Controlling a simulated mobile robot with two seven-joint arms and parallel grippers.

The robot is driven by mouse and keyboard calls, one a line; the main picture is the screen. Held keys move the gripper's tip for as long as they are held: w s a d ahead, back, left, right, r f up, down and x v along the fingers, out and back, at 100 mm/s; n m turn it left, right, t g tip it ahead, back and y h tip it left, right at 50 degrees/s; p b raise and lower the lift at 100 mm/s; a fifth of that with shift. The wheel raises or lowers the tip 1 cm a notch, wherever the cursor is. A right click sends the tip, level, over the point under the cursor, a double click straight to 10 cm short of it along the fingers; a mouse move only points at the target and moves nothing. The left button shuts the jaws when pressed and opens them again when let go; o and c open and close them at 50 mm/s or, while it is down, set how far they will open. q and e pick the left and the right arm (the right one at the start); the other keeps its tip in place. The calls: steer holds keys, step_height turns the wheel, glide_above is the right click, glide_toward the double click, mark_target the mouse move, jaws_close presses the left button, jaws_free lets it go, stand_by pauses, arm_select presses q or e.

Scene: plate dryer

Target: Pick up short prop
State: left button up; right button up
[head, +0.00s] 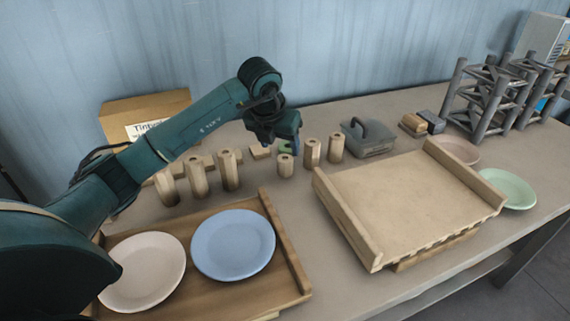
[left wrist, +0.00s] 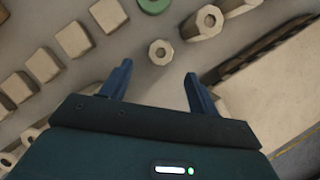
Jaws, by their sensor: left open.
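The short prop (head: 285,165), a small light-wood hexagonal post with a hole in its top, stands upright on the table near the middle of the head view. My left gripper (head: 285,146) is open and empty, pointing down above and slightly behind the short prop in that view. In the left wrist view the short prop (left wrist: 161,52) shows end-on, just beyond the fingertips of the open left gripper (left wrist: 158,74) and roughly centred between them. I see no contact. My right gripper is not in view.
Taller wooden props (head: 312,152) stand close right of the short prop, and more (head: 229,170) stand left. A green ring (left wrist: 153,4) lies just beyond it. A wooden tray (head: 293,262) with two plates and a raised wooden platform (head: 410,190) are in front.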

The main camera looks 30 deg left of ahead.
mark_target(285, 158)
arm_select(q)
steer(key=x, duration=0.8)
steer(key=shift+w+f, duration=0.1)
steer(key=shift+w, duration=0.05)
steer(key=c, duration=1.1)
